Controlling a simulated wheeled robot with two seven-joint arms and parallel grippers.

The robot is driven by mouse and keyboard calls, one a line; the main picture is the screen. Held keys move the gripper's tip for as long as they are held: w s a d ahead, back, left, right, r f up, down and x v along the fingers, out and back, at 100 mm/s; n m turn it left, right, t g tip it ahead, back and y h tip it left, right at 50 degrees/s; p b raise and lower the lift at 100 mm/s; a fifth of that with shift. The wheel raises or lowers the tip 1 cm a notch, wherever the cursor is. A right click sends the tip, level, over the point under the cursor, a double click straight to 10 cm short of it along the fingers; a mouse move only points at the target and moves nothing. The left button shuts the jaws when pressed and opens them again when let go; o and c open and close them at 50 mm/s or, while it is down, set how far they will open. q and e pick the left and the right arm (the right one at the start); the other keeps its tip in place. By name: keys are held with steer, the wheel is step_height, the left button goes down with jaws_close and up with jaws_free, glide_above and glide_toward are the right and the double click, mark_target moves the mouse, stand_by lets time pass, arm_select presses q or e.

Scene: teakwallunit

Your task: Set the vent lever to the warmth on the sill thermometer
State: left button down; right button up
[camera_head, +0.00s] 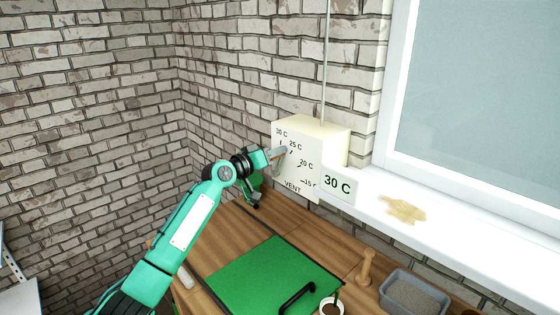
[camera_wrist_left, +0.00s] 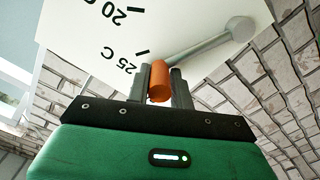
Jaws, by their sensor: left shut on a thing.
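The cream vent box (camera_head: 335,137) hangs on the wall at the left end of the sill. Its white face reads 30 C, 25 C, 20 C, 15 C and VENT. A white sign on the sill, the thermometer reading (camera_head: 338,184), shows 30 C. My left gripper (camera_head: 278,154) is at the box's face, shut on the orange knob (camera_wrist_left: 159,82) of the grey vent lever (camera_wrist_left: 205,48). In the left wrist view, the lever's knob end appears a little past the 25 C tick, on the side away from 20 C. The 30 C mark is hidden there. My right gripper is not in view.
Below is a wooden bench with a green mat (camera_head: 265,275), a black handle (camera_head: 297,297), a cup (camera_head: 331,307), a wooden peg (camera_head: 366,267) and a grey tray (camera_head: 391,288). A tan patch (camera_head: 403,210) lies on the white sill. A thin rod (camera_head: 326,60) rises above the box.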

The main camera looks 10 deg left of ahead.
arm_select(q)
steer(key=shift+w+a+f+n, duration=0.1)
steer(key=shift+w+a+n, duration=0.2)
steer(key=shift+n, duration=0.25)
steer(key=shift+w+a+n, duration=0.2)
steer(key=shift+a+n, duration=0.2)
steer(key=shift+n, duration=0.15)
steer(key=c, duration=1.5)
jaws_free()
steer(key=shift+o, duration=1)
steer(key=shift+a, duration=0.15)
steer(key=b+v, duration=0.4)
steer(key=v, duration=0.9)
steer(key=shift+s+a, duration=0.25)
